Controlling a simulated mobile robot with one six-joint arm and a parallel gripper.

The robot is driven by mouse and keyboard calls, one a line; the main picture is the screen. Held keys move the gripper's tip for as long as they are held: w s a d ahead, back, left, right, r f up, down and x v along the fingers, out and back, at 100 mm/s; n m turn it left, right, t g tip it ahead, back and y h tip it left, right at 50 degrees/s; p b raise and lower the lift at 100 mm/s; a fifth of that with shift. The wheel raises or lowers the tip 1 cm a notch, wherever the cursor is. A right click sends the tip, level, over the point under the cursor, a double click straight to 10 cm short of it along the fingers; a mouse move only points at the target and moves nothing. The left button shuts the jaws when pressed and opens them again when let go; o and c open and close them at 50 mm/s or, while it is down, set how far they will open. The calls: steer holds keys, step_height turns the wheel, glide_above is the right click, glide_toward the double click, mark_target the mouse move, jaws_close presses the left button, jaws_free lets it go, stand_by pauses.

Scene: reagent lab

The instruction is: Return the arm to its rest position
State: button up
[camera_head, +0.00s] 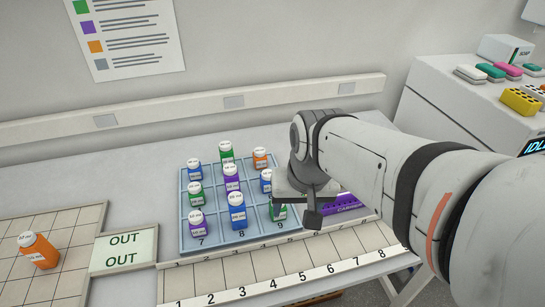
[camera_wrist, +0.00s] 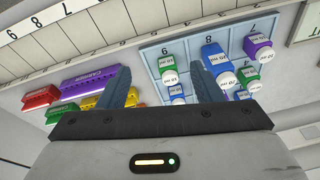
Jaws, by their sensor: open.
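My arm reaches in from the right in the head view, with my gripper (camera_head: 311,212) over the right front part of the blue bottle rack (camera_head: 213,241). In the wrist view my gripper (camera_wrist: 161,78) shows two dark fingers spread apart, with nothing held between them. A green bottle (camera_head: 278,212) stands in the rack's front right cell, partly hidden by my gripper in the head view. The same green bottle shows beyond the fingers in the wrist view (camera_wrist: 166,66).
More bottles stand in the rack, such as a blue one (camera_head: 237,210). A numbered strip (camera_head: 285,284) runs along the front. A purple block (camera_head: 345,203) lies behind my gripper. A white cabinet (camera_head: 440,105) stands at right.

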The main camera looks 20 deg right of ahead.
steer(key=shift+s+n, duration=0.7)
steer(key=shift+n, duration=0.4)
stand_by(0.6)
